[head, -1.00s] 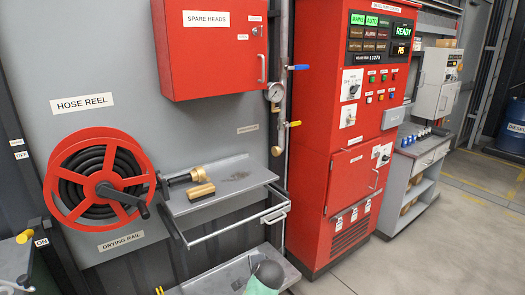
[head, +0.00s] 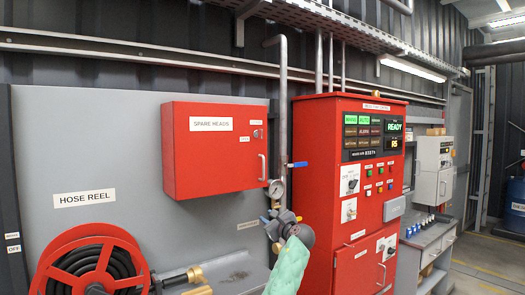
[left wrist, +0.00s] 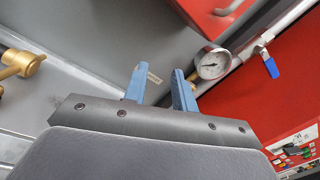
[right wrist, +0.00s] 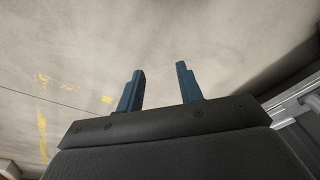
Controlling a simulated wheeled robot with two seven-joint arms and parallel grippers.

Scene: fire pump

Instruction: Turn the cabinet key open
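The red SPARE HEADS cabinet (head: 212,165) hangs on the grey wall panel with its door shut. A small lock fitting (head: 257,133) sits at its upper right, above the handle (head: 262,167); whether it holds a key is too small to tell. My left gripper (head: 270,219) is raised below the cabinet's lower right corner, in front of the pipe and gauge, touching nothing visible. In the left wrist view its blue fingers (left wrist: 159,75) are apart and empty. In the right wrist view my right gripper (right wrist: 160,70) is open and empty over bare floor.
A pressure gauge (head: 277,189) and a blue-lever valve (head: 298,165) are on the vertical pipe beside the cabinet. A red control panel (head: 330,120) stands to the right. The hose reel (head: 95,262) and a steel shelf (head: 230,272) are lower left.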

